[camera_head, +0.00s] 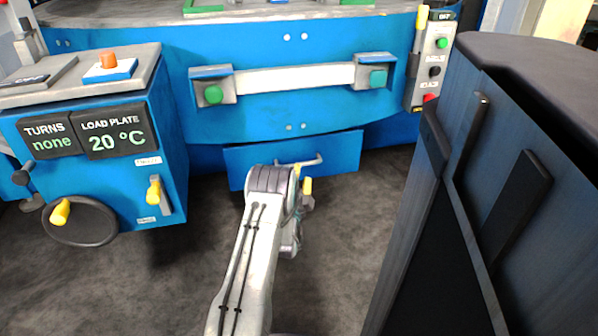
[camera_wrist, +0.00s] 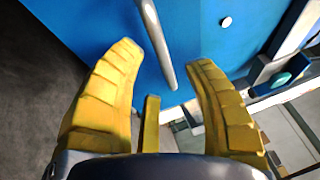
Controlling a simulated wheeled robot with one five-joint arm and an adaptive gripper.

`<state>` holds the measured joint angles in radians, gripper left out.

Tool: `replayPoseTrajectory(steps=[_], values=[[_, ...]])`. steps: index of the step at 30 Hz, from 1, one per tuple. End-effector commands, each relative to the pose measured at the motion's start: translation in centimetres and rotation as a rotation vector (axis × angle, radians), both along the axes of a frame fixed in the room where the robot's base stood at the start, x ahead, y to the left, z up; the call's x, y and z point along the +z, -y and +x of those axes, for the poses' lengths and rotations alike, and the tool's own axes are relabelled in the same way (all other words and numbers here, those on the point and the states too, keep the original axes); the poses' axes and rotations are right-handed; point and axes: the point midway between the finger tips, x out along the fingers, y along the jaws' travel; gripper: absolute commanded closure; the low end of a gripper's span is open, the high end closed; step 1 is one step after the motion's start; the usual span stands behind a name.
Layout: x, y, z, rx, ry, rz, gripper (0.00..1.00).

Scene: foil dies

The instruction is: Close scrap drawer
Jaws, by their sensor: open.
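The scrap drawer (camera_head: 245,165) is a blue front panel low under the blue machine, with a grey bar handle (camera_head: 300,161). I cannot tell how far the drawer stands out. My gripper (camera_head: 306,186) is in front of the drawer, mostly hidden behind my own arm; one yellow finger shows near the handle. In the wrist view my gripper (camera_wrist: 168,53) has its two yellow fingers spread apart with nothing held. The grey handle (camera_wrist: 157,40) runs between and beyond the fingertips, against the blue drawer front (camera_wrist: 205,40). Contact with it cannot be told.
A control box (camera_head: 170,165) with displays and a black handwheel (camera_head: 80,222) stands at the left. A dark cabinet (camera_head: 480,190) with black handles stands close at the right. Above the drawer is a white bar (camera_head: 295,79) with green buttons. Grey floor lies between.

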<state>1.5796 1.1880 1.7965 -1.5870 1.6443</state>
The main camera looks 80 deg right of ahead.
Motion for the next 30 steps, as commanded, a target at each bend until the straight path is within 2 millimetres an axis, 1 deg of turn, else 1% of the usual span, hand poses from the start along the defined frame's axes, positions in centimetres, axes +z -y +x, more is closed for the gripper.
replayPoseTrajectory(steps=[2,15,21,29,30], values=[[-0.4,0.7,0.0,0.0,0.0,-0.003,0.53],[0.6,4.0,-0.1,0.0,0.0,0.0,0.53],[0.7,4.6,-0.1,0.0,0.0,0.001,0.53],[0.8,4.6,-0.1,0.0,0.0,0.001,0.53],[0.8,4.6,-0.1,0.0,0.0,0.001,0.5]])
